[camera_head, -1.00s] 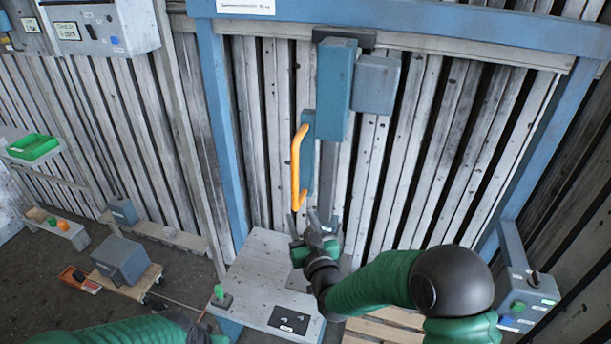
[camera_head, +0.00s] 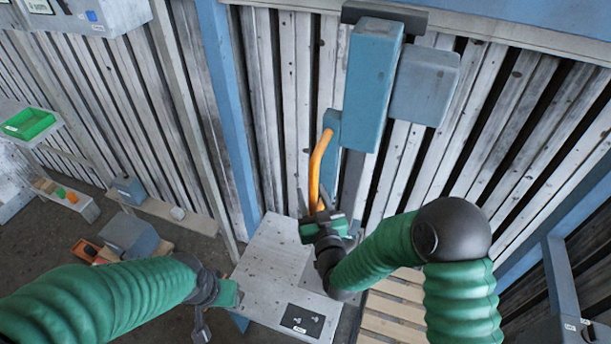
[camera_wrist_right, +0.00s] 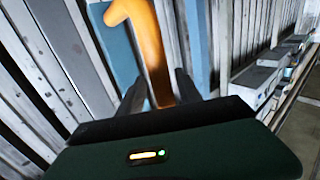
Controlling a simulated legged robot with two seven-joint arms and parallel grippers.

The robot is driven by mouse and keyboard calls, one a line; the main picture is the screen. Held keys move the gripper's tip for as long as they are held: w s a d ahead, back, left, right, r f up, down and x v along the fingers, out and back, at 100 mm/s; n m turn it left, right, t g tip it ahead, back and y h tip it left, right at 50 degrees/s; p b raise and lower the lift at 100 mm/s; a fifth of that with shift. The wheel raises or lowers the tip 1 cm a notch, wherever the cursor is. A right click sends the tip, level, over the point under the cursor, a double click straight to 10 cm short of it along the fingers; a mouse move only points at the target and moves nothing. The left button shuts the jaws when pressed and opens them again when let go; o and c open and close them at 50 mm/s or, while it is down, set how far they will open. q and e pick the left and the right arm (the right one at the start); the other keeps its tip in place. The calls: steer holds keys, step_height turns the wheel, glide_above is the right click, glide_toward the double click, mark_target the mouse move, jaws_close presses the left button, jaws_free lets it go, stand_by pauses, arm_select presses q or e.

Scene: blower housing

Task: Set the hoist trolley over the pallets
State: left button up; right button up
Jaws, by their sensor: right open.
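The hoist trolley is a blue box (camera_head: 373,85) with a grey box (camera_head: 424,86) on its right, hanging from the overhead beam in the head view. An orange handle (camera_head: 317,170) curves down its left side. My right gripper (camera_head: 316,198) is at the handle's lower end. In the right wrist view the handle (camera_wrist_right: 148,45) passes between the two open fingers (camera_wrist_right: 160,88); contact cannot be told. Slatted wooden pallets (camera_head: 392,318) lie at the lower right, partly behind my right arm. My left gripper (camera_head: 222,300) is low on the left, away from the trolley; its fingers are unclear.
A pale table (camera_head: 272,250) with a dark label plate (camera_head: 302,320) stands below the trolley. A green bin (camera_head: 28,123) sits on a shelf at the left. A grey box (camera_head: 130,235) and an orange tray (camera_head: 86,251) are on the floor. Blue posts frame the slatted wall.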

steer(key=shift+w+d+f, duration=0.1)
steer(key=shift+w+d, duration=0.15)
steer(key=shift+w, duration=0.1)
steer(key=shift+d, duration=0.15)
steer(key=shift+s+r, duration=0.35)
steer(key=shift+s, duration=0.1)
steer(key=shift+s+a+r, duration=0.1)
steer(key=shift+s+a, duration=0.15)
steer(key=shift+c, duration=1.3)
steer(key=shift+a, duration=0.2)
steer(key=shift+c, duration=1.2)
steer(key=shift+a, duration=0.1)
steer(key=shift+c, duration=1.2)
steer(key=shift+w+f, duration=0.2)
jaws_close()
arm_select(q)
steer(key=shift+s+d+r, duration=0.1)
steer(key=shift+r, duration=0.1)
steer(key=shift+s+d, duration=0.1)
arm_select(e)
steer(key=shift+s+d, duration=0.1)
steer(key=shift+d, duration=0.15)
